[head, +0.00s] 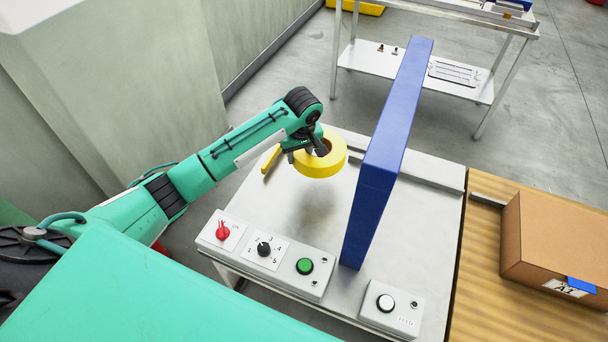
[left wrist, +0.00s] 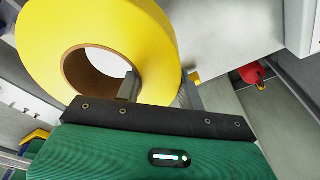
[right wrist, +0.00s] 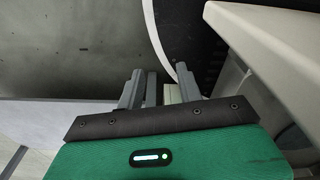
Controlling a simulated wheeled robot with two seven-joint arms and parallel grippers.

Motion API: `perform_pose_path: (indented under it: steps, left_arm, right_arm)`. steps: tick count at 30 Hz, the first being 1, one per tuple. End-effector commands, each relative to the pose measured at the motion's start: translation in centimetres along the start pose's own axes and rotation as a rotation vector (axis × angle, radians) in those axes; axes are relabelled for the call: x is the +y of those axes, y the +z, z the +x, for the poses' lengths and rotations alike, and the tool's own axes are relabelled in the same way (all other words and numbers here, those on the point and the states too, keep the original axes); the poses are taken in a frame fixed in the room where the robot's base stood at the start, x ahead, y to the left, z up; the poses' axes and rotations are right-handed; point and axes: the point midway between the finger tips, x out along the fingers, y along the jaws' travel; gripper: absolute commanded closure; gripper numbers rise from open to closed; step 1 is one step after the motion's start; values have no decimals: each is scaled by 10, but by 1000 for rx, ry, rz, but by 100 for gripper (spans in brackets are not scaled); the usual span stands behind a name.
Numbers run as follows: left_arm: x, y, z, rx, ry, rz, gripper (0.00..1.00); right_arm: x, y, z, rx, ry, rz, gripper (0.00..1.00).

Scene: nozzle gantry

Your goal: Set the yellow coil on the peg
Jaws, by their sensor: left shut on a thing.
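The yellow coil (head: 320,163) is a thick ring, held above the metal table at its left back. My left gripper (head: 305,150) is shut on the coil's wall, one finger inside its hole. In the left wrist view the coil (left wrist: 150,35) fills the upper left, with the fingers (left wrist: 160,90) across its near wall. I cannot make out the peg in any view. My right gripper (right wrist: 160,90) shows only in its own wrist view, fingers slightly apart, with no coil between them.
A tall blue panel (head: 385,150) stands on the metal table (head: 310,215), right of the coil. Control boxes with a red knob (head: 223,231), green button (head: 305,266) and white button (head: 385,302) line the front edge. A cardboard box (head: 555,245) sits at right.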

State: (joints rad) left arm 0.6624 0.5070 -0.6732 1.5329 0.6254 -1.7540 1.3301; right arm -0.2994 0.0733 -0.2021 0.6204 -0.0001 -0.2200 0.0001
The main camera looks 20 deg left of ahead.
Motion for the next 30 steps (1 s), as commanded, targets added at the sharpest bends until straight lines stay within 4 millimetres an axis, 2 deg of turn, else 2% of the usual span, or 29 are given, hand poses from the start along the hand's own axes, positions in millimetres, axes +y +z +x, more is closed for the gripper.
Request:
perform_pose_path:
  steps: [3,6,14,21,30]
  left_arm:
    - [0,4,26,-2,-1,0,100]
    - [0,6,43,0,0,0,100]
    - [1,10,66,0,2,1,100]
    - [1,14,97,1,2,1,100]
    - [1,15,100,1,3,2,100]
  right_arm:
    - [2,0,-7,0,2,-1,64]
    - [4,0,-9,-1,4,-1,64]
    - [9,0,-12,-2,9,-1,64]
    - [10,0,-17,-2,10,-1,64]
    - [9,0,-16,-2,9,-1,64]
